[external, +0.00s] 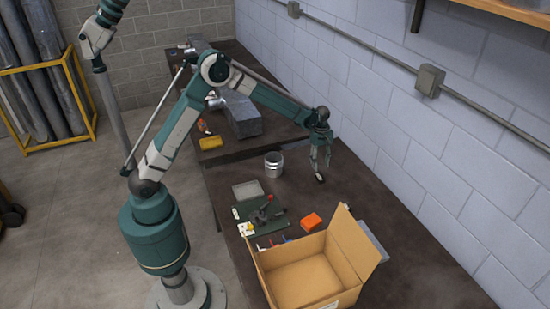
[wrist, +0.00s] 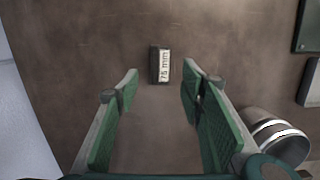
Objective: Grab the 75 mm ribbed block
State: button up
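The 75 mm block (wrist: 155,65) is a small dark block with a white label reading "75 mm". It lies on the brown bench top, ahead of my fingertips and roughly centred between them in the wrist view. The block's ribs are too small to make out.
A silver metal cylinder (external: 273,165) stands left of my gripper; it also shows at lower right in the wrist view (wrist: 280,140). An open cardboard box (external: 302,283), an orange block (external: 311,222), a grey plate (external: 248,190) and a green fixture (external: 266,217) are nearer the camera. A block wall runs along the right.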

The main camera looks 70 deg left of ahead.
aim_at(320, 176)
jog(key=shift+d+f, duration=0.2)
jog(key=shift+f, duration=1.05)
jog(key=shift+d+f, duration=0.15)
jog(key=shift+f, duration=1.15)
jog(key=shift+d+f, duration=0.1)
jog(key=shift+f, duration=1.2)
jog(key=shift+c, duration=0.2)
jog(key=c, duration=1.2)
jog(key=shift+r, duration=0.1)
jog(key=shift+r, duration=4.95)
